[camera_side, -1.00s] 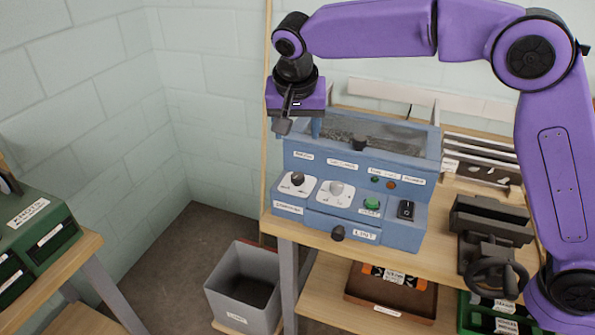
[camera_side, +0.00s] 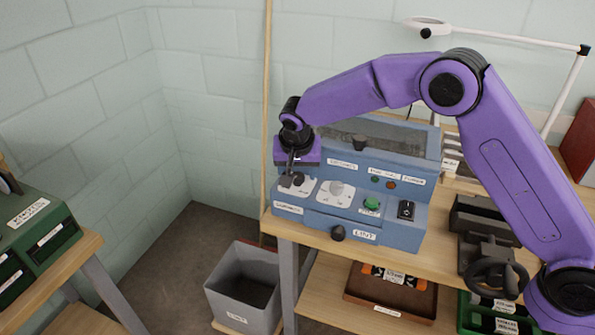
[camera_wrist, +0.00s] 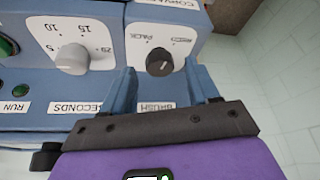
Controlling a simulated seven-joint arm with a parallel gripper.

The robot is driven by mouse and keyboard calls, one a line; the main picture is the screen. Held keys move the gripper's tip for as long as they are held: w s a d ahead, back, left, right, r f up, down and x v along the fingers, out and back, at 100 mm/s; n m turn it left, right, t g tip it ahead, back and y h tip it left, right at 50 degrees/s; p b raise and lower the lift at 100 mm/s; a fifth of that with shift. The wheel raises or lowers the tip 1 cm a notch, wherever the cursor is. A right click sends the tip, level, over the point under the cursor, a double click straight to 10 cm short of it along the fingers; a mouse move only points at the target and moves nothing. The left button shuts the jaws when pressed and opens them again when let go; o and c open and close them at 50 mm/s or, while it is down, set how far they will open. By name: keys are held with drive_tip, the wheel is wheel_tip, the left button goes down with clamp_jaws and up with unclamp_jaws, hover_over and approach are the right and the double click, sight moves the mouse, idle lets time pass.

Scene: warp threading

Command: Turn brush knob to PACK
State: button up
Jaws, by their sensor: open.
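The brush knob (camera_wrist: 159,62) is a round black knob on a white plate of the blue machine. In the wrist view, the upside-down word PACK (camera_wrist: 148,38) stands on the plate beyond the knob, with a second, blurred mark to its right. A small pale mark shows on the knob; which setting it points to is hard to tell. My gripper (camera_wrist: 160,68) is open, its two blue fingers to either side of the knob, and I cannot tell whether they touch it. In the side view my gripper (camera_side: 291,180) is low over the panel's left end and hides most of the knob.
A grey seconds dial (camera_wrist: 72,56) sits beside the brush plate; it also shows in the side view (camera_side: 337,188). A green button (camera_side: 371,203) and a black switch (camera_side: 406,210) are farther right. A grey bin (camera_side: 243,284) stands below, left of the bench.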

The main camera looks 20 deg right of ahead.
drive_tip(key=shift+w+f, duration=0.1)
drive_tip(key=shift+f, duration=0.25)
drive_tip(key=c, duration=1)
drive_tip(key=shift+c, duration=0.2)
drive_tip(key=n+y, duration=0.1)
drive_tip(key=n, duration=0.3)
drive_tip(key=shift+d+n+y, duration=0.2)
drive_tip(key=shift+n+y, duration=0.1)
drive_tip(key=shift+y, duration=0.1)
drive_tip(key=shift+d+n+y, duration=0.1)
drive_tip(key=shift+n+y, duration=0.7)
drive_tip(key=shift+n, duration=1.3)
